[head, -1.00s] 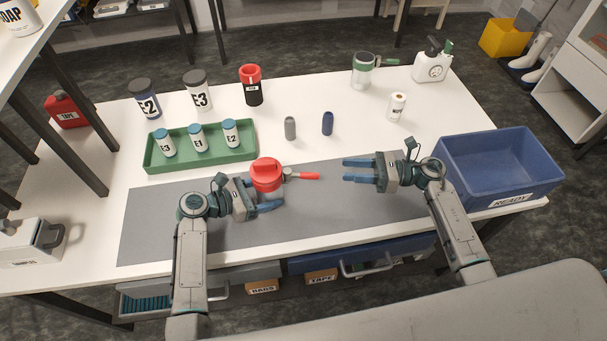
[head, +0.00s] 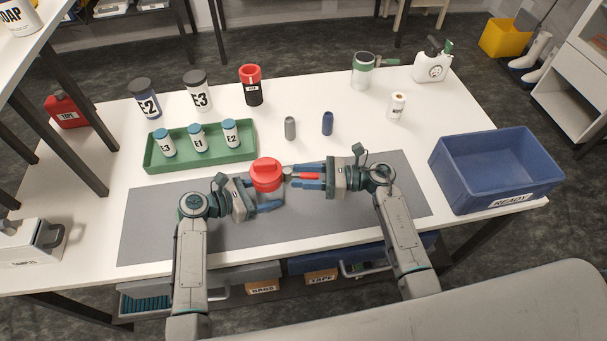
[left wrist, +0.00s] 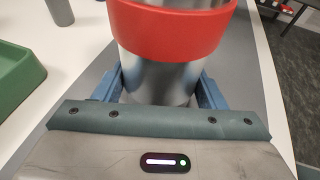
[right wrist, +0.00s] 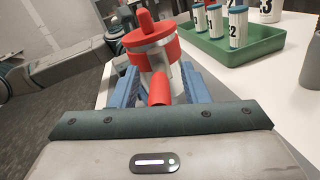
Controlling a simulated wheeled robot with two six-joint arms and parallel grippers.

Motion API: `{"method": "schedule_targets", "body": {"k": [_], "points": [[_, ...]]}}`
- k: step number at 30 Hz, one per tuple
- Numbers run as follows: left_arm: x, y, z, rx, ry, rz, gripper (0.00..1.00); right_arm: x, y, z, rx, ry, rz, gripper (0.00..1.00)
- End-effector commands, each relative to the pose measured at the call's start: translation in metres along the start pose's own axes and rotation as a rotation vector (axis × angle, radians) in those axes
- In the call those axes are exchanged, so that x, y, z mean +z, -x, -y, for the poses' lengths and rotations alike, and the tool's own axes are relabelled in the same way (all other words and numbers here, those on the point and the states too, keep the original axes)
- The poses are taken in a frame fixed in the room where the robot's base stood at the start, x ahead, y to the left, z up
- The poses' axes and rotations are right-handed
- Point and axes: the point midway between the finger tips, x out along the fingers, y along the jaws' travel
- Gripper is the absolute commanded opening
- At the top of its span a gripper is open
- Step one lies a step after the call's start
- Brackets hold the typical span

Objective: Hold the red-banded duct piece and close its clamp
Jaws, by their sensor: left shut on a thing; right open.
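The red-banded duct piece (head: 266,175) stands upright over the grey mat, with a red top and red band. In the left wrist view its silver body (left wrist: 158,65) sits between the fingers of my left gripper (left wrist: 160,88), which is shut on it. The clamp's red handle (head: 307,175) sticks out to the right from the duct piece. My right gripper (head: 299,177) is open, with one blue finger on each side of the handle. In the right wrist view the handle (right wrist: 159,90) points toward the palm between the spread fingers. Contact with it cannot be told.
A green tray (head: 205,161) with several small labelled bottles lies behind the grey mat (head: 150,225). A grey bottle (head: 290,128) and a blue bottle (head: 327,123) stand behind the duct piece. A blue READY bin (head: 497,170) is at the right. The mat's right end is clear.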

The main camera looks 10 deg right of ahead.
Motion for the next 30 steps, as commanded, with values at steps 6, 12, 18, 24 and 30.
{"method": "schedule_targets", "body": {"k": [6, 12, 18, 24, 30], "points": [[-0.0007, 0.0, 0.0001, 0.0, 0.001, -0.001, 0.46, -0.0003, -0.0012, 0.0001, 0.0, 0.0, -0.001, 0.41], [-0.0006, 0.0, 0.0001, 0.0, 0.001, -0.001, 0.47, -0.0004, -0.001, 0.0001, 0.0, 0.0, -0.001, 0.14], [-0.0006, 0.0, 0.0001, 0.0, 0.001, -0.001, 0.47, -0.0005, -0.0009, 0.0001, 0.0, -0.001, -0.001, 0.0], [-0.0006, 0.0, 0.0002, 0.0, 0.001, -0.001, 0.47, -0.0014, -0.0011, -0.0011, -0.016, -0.001, 0.002, 0.0], [-0.0006, -0.0001, 0.0002, 0.0, 0.001, -0.001, 0.47, -0.0028, -0.0016, -0.005, -0.094, -0.002, 0.017, 0.0]]}}
